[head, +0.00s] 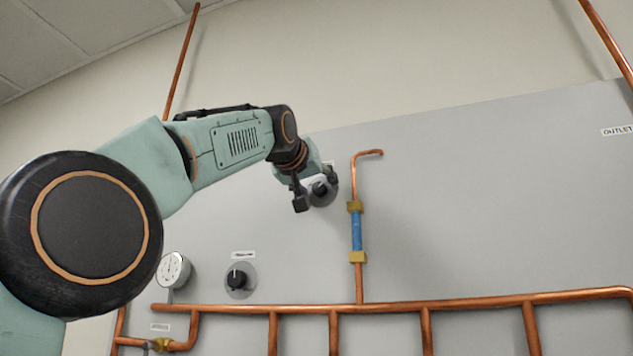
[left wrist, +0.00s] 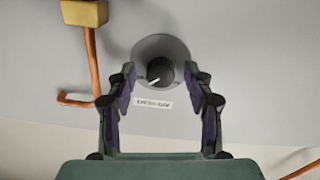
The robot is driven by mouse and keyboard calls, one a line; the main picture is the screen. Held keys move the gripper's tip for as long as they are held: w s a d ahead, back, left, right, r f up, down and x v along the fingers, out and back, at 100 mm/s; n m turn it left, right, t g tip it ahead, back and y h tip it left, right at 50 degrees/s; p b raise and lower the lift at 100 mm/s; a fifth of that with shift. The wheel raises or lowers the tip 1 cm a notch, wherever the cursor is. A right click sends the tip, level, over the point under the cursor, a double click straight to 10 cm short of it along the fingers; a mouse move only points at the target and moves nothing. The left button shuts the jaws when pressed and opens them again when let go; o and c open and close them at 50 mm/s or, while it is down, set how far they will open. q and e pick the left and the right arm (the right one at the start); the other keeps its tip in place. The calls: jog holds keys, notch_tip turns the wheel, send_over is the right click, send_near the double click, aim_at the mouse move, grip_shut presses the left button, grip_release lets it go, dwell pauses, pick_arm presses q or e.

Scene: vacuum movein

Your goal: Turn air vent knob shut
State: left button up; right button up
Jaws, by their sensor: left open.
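A dark round knob (left wrist: 160,73) with a white pointer line sits on a round grey plate on the wall panel. In the left wrist view its pointer slants toward the lower left, and a small label (left wrist: 152,104), too blurred to read surely, is below it. My left gripper (left wrist: 162,76) is open, its fingertips on either side of the knob with gaps showing; whether they reach around it I cannot tell. In the head view my left gripper (head: 315,189) is at this knob (head: 321,190) and partly hides it. My right gripper is not in view.
A second labelled black knob (head: 238,279) and a round gauge (head: 173,269) are lower left on the panel. A copper pipe with a blue section (head: 356,231) and brass fittings rises close right of the gripper. Horizontal copper piping (head: 450,304) runs below.

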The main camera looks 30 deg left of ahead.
pick_arm(q)
jog(key=shift+s+a, duration=0.2)
jog(key=shift+s, duration=0.05)
jog(key=shift+w+d, duration=0.25)
jog(key=shift+d, duration=0.05)
jog(key=c, duration=0.6)
jog(key=shift+s+a, duration=0.1)
jog(key=shift+a, duration=0.1)
jog(key=shift+c, duration=1.4)
jog(key=shift+d, duration=0.1)
grip_shut()
